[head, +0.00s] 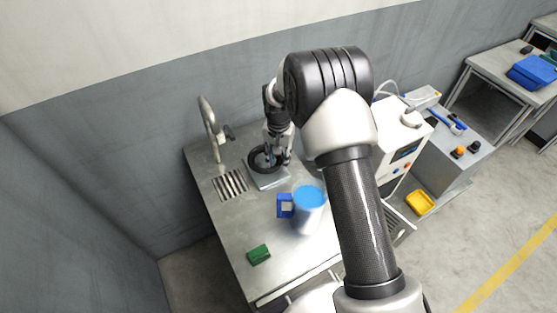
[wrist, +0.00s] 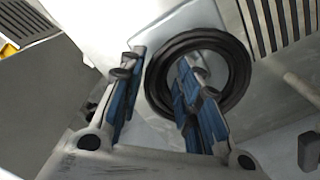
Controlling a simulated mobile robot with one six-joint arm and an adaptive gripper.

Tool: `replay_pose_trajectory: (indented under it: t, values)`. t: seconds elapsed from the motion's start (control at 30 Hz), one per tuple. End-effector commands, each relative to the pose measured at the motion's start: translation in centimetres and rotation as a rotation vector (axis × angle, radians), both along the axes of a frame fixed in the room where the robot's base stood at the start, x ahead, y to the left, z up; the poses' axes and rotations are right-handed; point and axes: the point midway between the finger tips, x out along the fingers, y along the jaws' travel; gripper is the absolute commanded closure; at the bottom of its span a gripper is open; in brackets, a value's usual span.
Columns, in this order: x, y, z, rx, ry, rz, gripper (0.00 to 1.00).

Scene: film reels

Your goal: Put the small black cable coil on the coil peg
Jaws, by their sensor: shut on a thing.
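The small black cable coil (head: 252,161) is a dark ring over a square light-grey plate (head: 270,184) near the sink end of the metal bench. In the wrist view the coil (wrist: 241,75) shows with the plate (wrist: 168,38) behind it. My gripper (head: 276,154) points down at the coil. In the wrist view my gripper (wrist: 158,70) has one finger outside the ring's left side and the other through its opening, shut on the ring's wall. I cannot make out the coil peg, and whether the coil touches the plate is unclear.
A blue-lidded white jug (head: 308,212) with a blue handle stands close in front of the plate. A tap (head: 209,130) and a drain grille (head: 229,185) are to the left. A green block (head: 259,254) lies near the front edge. A white machine (head: 403,145) stands right.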

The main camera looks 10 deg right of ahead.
Motion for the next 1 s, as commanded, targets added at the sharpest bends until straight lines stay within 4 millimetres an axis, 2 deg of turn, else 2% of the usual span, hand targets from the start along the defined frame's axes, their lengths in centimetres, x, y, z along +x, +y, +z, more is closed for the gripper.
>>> replay_pose_trajectory:
  t: [0.77, 0.8, 1.0]
  values:
    - [0.1, 0.0, -1.6, 0.001, -0.004, 0.000, 0.99]
    - [0.1, 0.0, -1.6, 0.000, -0.002, 0.000, 0.68]
    - [0.0, 0.0, -1.6, 0.001, -0.001, 0.000, 0.54]
